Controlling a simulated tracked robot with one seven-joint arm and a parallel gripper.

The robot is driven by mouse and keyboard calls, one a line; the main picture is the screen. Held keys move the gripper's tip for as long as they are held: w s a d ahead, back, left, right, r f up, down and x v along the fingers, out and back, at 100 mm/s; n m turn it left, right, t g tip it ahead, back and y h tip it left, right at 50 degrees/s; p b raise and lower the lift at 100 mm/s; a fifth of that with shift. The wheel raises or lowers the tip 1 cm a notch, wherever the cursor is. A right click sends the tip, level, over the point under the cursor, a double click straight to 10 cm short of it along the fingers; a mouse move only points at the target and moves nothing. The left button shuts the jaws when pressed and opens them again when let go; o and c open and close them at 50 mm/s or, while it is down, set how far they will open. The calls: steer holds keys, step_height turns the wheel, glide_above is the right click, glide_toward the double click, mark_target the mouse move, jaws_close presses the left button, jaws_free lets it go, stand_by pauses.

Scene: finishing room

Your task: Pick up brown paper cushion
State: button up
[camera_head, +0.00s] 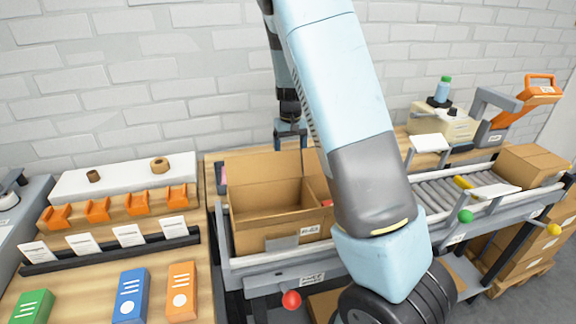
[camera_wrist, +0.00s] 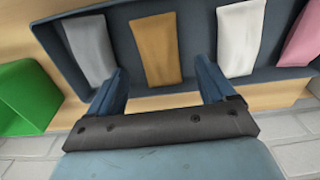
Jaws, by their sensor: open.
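The brown paper cushion (camera_wrist: 158,48) lies in a dark blue-grey tray (camera_wrist: 118,50) in the wrist view, between a grey cushion (camera_wrist: 90,48) and a white one (camera_wrist: 241,38). My gripper (camera_wrist: 160,68) is open and empty. Its two blue fingers point toward the tray, one on each side of the brown cushion's lower end in the picture. I cannot tell how far above it they are. In the head view my gripper (camera_head: 290,146) is behind the open cardboard box (camera_head: 266,222), and the brown cushion is hidden.
A pink cushion (camera_wrist: 302,38) lies at the tray's right. A green object (camera_wrist: 28,96) is left of the tray. In the head view, a roller conveyor (camera_head: 450,192) runs right of the box, and a bench with coloured packs (camera_head: 132,296) stands at the left.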

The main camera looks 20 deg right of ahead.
steer(key=shift+w+f, duration=0.1)
steer(key=shift+f, duration=2.55)
steer(key=c, duration=1)
